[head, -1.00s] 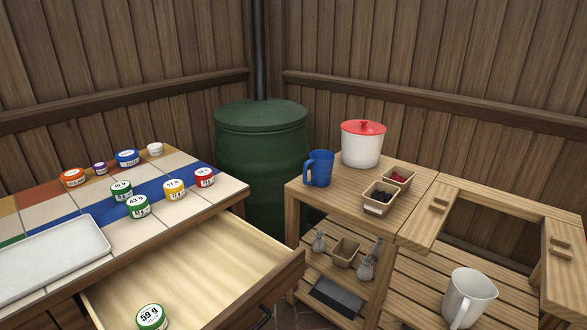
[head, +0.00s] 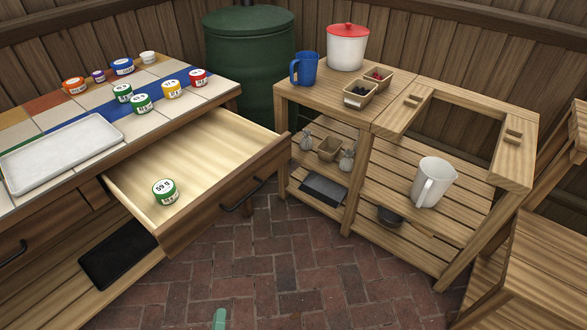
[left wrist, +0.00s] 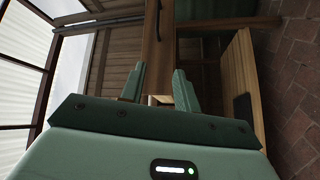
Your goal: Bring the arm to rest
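My left gripper (left wrist: 158,80) shows in the left wrist view with its two green fingers apart and nothing held between them. In the head view only a small green tip of it (head: 219,319) shows at the bottom edge, over the brick floor and apart from the furniture. The rest of my left arm is hidden below the frame. My right gripper is in neither view.
A drawer (head: 195,165) stands open under the tiled counter, with a green-labelled tin (head: 166,192) inside. A wooden shelf unit (head: 340,100) carries a blue mug (head: 304,69) and a white pot (head: 347,48). The brick floor (head: 270,265) is clear.

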